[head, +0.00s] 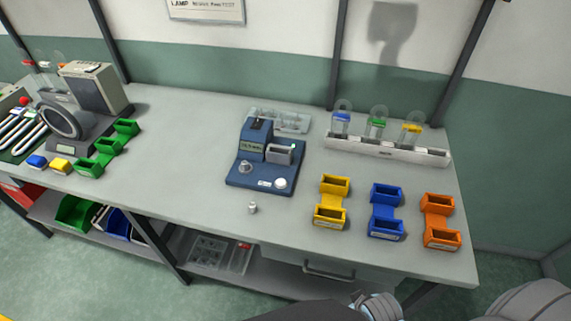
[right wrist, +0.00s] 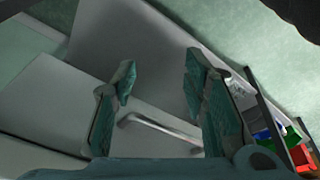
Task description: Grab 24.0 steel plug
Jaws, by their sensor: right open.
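A small silvery steel plug (head: 252,207) stands on the grey table (head: 200,150) near its front edge, in front of the blue device. No size marking can be read on it. Another small metal piece (head: 245,167) sits on the left of the blue device (head: 258,179). My right gripper (right wrist: 160,72) is open and empty in the right wrist view, with a drawer handle (right wrist: 160,131) showing beyond its fingers. The plug does not show in that view. My left gripper is not in view.
Yellow (head: 332,203), blue (head: 386,212) and orange (head: 439,222) bins stand right of the plug. A white rack (head: 385,149) with bottles is behind them. Green bins (head: 104,150) and a grey machine (head: 95,88) stand left. The table left of the plug is clear.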

